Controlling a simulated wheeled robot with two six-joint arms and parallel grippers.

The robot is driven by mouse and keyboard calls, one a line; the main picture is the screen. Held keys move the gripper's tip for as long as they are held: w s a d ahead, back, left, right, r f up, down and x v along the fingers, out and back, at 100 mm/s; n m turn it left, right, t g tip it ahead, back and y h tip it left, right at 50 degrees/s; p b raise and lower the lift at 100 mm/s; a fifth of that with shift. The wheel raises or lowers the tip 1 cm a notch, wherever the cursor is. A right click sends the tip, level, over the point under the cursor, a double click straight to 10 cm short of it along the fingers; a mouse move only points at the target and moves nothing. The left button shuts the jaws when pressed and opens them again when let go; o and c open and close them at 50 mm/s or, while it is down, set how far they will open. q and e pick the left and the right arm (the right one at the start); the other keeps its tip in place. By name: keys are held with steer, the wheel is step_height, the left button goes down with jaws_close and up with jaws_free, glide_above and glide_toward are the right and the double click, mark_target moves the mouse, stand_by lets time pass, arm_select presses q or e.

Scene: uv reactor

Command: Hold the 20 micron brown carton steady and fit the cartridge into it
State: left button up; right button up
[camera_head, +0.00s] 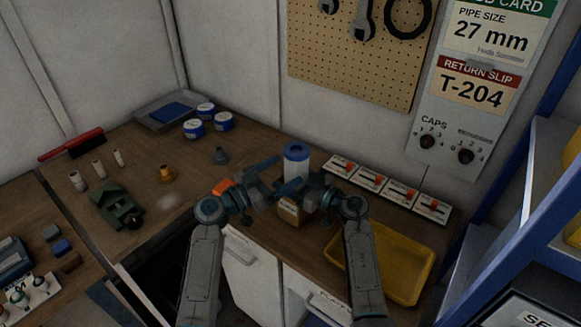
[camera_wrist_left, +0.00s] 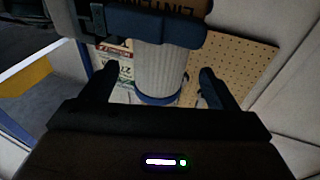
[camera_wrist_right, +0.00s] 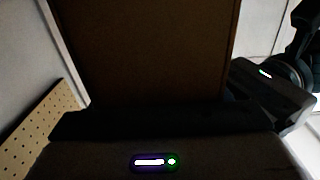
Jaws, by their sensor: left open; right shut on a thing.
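The brown carton (camera_head: 289,214) stands on the bench in the head view, partly covered by my grippers. It fills the middle of the right wrist view (camera_wrist_right: 145,50), and a printed strip of it shows at the top of the left wrist view (camera_wrist_left: 178,6). My right gripper (camera_head: 305,197) is shut on the carton. The cartridge (camera_head: 296,162), white and pleated with a blue end, stands upright above the carton; its lower end is hidden. It also shows in the left wrist view (camera_wrist_left: 160,68). My left gripper (camera_wrist_left: 158,85) is open, its fingers apart on either side of the cartridge.
A yellow tray (camera_head: 395,262) lies at the right, below a row of white switch plates (camera_head: 385,185). A blue shelf frame (camera_head: 505,150) is at the right.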

arm_select(q)
steer(key=v, duration=0.8)
steer(key=shift+s+a, duration=0.2)
steer(key=shift+a, duration=0.1)
arm_select(e)
steer(key=o, duration=1)
steer(key=shift+o, duration=0.2)
